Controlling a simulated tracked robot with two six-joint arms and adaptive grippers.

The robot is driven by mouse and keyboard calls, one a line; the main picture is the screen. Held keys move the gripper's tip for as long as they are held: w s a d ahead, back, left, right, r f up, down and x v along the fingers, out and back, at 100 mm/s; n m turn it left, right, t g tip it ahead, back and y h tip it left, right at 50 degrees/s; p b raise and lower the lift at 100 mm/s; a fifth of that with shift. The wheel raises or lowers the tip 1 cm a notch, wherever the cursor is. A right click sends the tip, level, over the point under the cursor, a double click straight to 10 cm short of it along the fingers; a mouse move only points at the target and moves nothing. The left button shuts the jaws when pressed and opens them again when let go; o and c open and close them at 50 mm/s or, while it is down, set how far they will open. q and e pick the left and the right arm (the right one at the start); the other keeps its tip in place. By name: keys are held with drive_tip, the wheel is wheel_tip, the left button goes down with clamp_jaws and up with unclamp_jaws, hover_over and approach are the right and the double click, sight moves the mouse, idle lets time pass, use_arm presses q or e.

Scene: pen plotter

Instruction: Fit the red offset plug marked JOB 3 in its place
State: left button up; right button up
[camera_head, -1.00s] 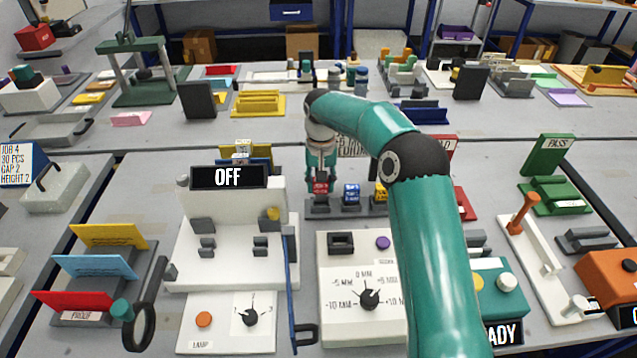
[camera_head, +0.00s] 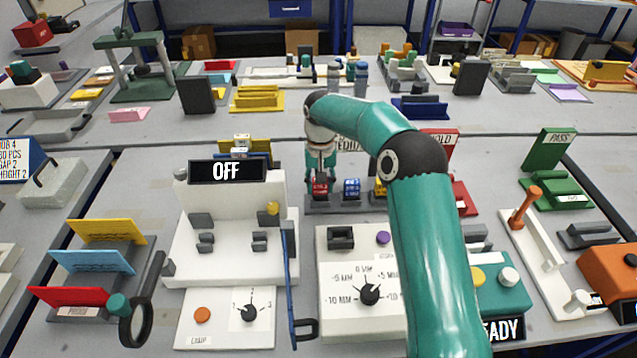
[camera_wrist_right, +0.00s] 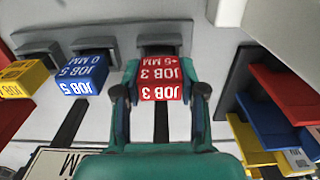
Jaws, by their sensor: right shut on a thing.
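The red offset plug (camera_wrist_right: 162,72), marked JOB 3 and +5 MM, is between the fingers of my right gripper (camera_wrist_right: 160,100). The gripper is shut on its sides. In the head view the red plug (camera_head: 320,187) is at the left end of a dark rack (camera_head: 335,208), below the gripper (camera_head: 320,177). I cannot tell whether it is still seated or just lifted. A white offset box with a dial (camera_head: 369,294) stands in front; a dark, open socket (camera_head: 341,238) is on its upper left. My left gripper is not in view.
A blue JOB 5 plug (camera_head: 351,187) and a yellow plug (camera_wrist_right: 25,80) sit beside the red one. The white machine with the OFF sign (camera_head: 228,172) stands close on the left. A blue upright bar (camera_head: 290,275) borders the offset box. My right arm hides the bench behind it.

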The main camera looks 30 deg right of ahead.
drive_tip(key=shift+f, duration=0.6)
drive_tip(key=o, duration=1.2)
wheel_tip(320, 180, up, 12)
drive_tip(key=shift+f, duration=0.1)
